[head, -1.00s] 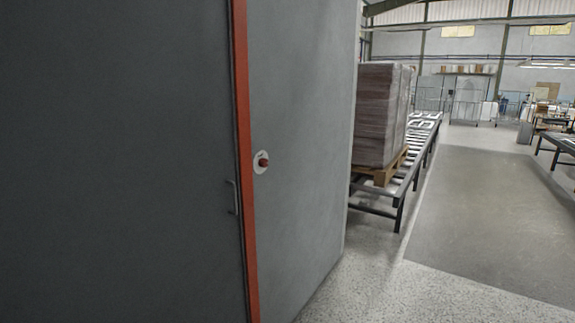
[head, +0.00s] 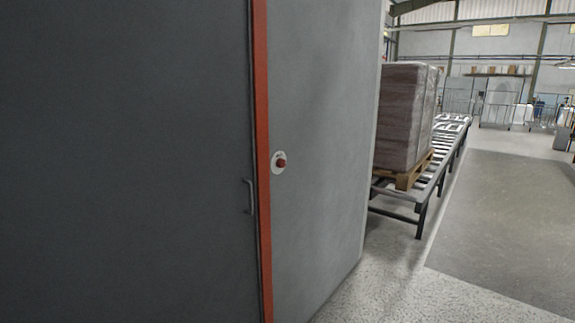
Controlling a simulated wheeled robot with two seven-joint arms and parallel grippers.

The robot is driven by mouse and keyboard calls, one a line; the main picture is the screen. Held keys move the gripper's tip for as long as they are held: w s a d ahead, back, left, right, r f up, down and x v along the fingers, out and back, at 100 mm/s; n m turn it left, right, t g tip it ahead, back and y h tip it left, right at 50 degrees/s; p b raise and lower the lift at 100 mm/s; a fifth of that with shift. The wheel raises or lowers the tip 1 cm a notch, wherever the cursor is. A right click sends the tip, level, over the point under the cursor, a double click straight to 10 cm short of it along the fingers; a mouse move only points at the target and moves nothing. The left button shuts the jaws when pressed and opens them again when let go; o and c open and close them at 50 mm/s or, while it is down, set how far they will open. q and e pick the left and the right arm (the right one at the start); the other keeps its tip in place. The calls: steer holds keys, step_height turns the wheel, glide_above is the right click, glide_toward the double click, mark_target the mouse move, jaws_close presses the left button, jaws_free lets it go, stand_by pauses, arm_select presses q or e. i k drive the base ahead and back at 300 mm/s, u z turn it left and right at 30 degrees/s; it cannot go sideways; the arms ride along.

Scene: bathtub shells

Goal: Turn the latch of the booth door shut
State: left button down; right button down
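The booth door (head: 125,160) is a large dark grey panel filling the left of the head view. It stands against an orange-red frame post (head: 263,150), and no clear gap shows between them. A small grey handle (head: 249,197) sits near the door's right edge. A red knob (head: 281,163) on a white oval plate is on the lighter grey wall just right of the post; I cannot tell whether this is the latch or how it is turned. Neither of my grippers is in view.
The grey booth wall (head: 325,130) ends at a corner right of the knob. Beyond it, a wrapped pallet load (head: 404,115) stands on a roller conveyor (head: 447,150). Open floor (head: 505,215) lies at the right.

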mark_target(280, 163)
steer(key=z, duration=0.05)
steer(key=k, duration=0.45)
steer(key=z, duration=1.7)
steer(key=i, duration=1.9)
steer(key=u, duration=0.8)
